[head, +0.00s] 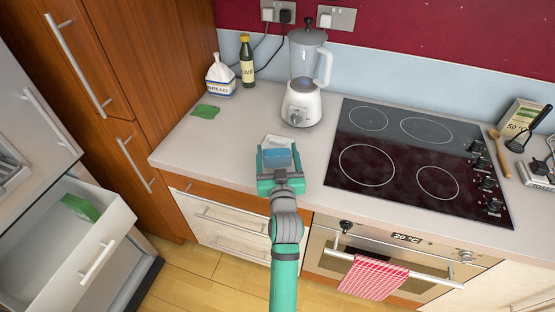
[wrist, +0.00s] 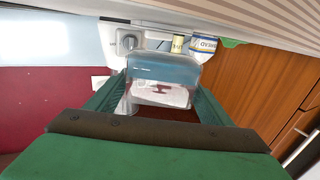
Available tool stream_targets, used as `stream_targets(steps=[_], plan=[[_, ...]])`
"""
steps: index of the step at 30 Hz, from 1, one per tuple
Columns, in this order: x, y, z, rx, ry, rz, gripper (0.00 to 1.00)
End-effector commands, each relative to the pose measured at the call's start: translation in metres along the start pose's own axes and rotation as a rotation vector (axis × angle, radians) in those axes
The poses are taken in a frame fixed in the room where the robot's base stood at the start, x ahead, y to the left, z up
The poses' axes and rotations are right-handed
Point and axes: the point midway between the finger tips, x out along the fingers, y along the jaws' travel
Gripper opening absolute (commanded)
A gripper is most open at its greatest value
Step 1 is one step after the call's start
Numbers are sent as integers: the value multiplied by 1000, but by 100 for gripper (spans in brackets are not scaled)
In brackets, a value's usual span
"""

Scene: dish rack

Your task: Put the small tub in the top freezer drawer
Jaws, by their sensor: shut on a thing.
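The small tub (head: 277,155) is pale and see-through with blue in it. It is between the fingers of my gripper (head: 279,168), over the worktop in front of the blender. In the wrist view the tub (wrist: 163,72) sits between the green fingers (wrist: 160,100), with a white face bearing a dark red mark. My gripper is shut on it. I cannot tell whether the tub touches the worktop. An open white drawer (head: 111,232) of the freezer is at the lower left, with a green packet (head: 80,207) in it.
A blender (head: 301,104), a bottle (head: 247,62) and a bread bag (head: 220,77) stand at the back. A green cloth-like piece (head: 205,111) lies on the worktop (head: 185,140). The hob (head: 405,150) is to the right. A tall wooden cupboard (head: 150,60) stands between the worktop and the freezer.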

Motion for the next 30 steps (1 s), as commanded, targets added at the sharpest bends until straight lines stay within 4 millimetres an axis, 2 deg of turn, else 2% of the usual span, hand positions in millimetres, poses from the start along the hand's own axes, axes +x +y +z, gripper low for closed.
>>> stream_targets(steps=[8, 20, 21, 22, 23, 30], plan=[[3, 1, 32, 1, -2, 1, 42], [3, 1, 37, 0, 0, 2, 42], [3, 1, 37, 0, -1, 2, 81], [3, 1, 37, 0, 0, 2, 88], [3, 1, 37, 0, 0, 2, 93], [3, 1, 37, 0, 0, 2, 93]])
